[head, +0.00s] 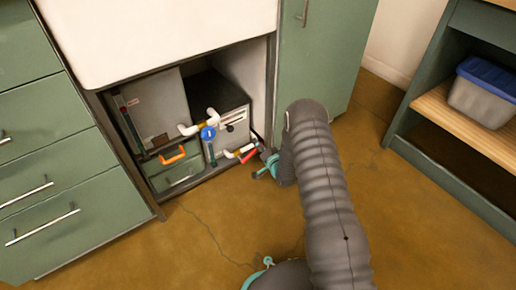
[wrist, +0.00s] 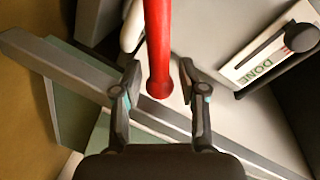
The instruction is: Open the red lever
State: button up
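The red lever (head: 249,156) is inside the open cabinet under the white counter, on a white pipe (head: 232,154) low at the right of the opening. In the wrist view the red lever (wrist: 158,45) comes down from the top edge, and its rounded end is between my fingertips in the picture. My gripper (wrist: 160,78) is open, with a visible gap on each side of the lever. Whether the lever's end is within the fingers in depth, I cannot tell. In the head view my gripper (head: 265,165) is just right of the lever, partly hidden by my arm.
A blue round handle (head: 207,133) and an orange handle (head: 172,154) are left of the lever. A panel marked DONE (wrist: 262,62) with a dark knob is at the right in the wrist view. The green cabinet door (head: 325,50) stands right of the opening. The floor in front is clear.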

jog(key=shift+s+a+f, duration=0.15)
jog(key=shift+a, duration=0.25)
jog(key=shift+s, duration=0.2)
jog(key=v, duration=1.1)
jog(key=shift+s+d, duration=0.25)
jog(key=shift+d, duration=0.05)
